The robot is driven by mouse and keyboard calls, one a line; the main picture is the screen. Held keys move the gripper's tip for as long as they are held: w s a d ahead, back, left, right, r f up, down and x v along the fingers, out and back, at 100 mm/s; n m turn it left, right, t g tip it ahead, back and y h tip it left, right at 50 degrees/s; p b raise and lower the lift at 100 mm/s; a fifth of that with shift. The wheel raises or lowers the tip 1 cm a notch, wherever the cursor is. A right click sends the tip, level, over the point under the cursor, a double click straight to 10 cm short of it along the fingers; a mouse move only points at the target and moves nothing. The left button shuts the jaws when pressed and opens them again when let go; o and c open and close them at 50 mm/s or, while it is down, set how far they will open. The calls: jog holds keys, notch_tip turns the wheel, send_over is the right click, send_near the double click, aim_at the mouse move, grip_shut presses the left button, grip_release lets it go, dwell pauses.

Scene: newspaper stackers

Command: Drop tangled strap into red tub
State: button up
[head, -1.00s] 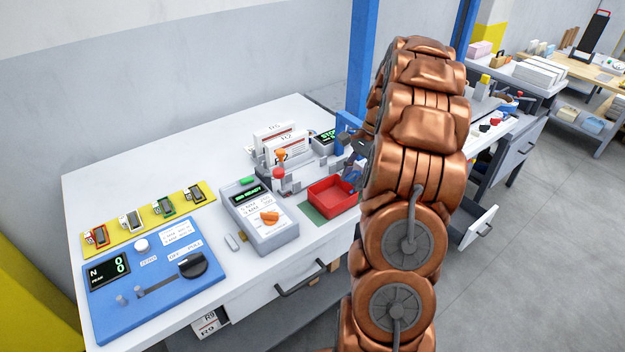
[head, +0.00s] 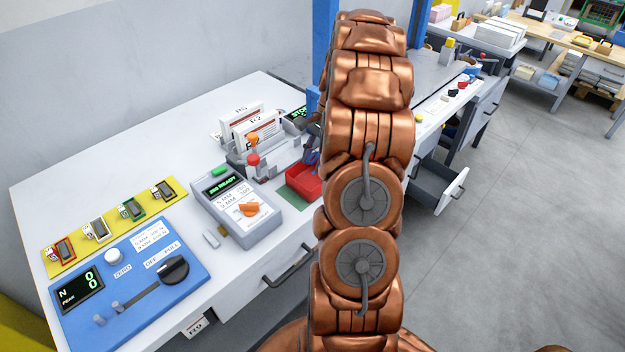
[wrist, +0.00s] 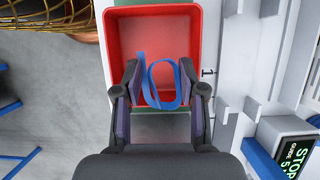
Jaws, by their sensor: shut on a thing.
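The tangled strap (wrist: 160,84) is a looped blue band, seen in the wrist view between my fingers. My gripper (wrist: 160,98) is shut on it. The red tub (wrist: 154,17) lies beneath the strap and fingertips in the wrist view; its floor under them is bare. The strap's height above the tub floor is hard to tell. In the head view the red tub (head: 303,184) stands on the white bench, right of the grey meter. My arm hides part of the tub there.
A grey tester (head: 240,213) and a rack of papers (head: 250,128) stand close to the tub. A blue panel (head: 133,285) lies at the bench's front left. A STOP display (wrist: 294,152) stands right of the tub in the wrist view.

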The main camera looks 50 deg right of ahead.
jog(key=shift+f, duration=0.5)
jog(key=o, duration=0.9)
jog(key=shift+c, duration=0.2)
jog(key=v, duration=1.2)
jog(key=shift+s, duration=0.1)
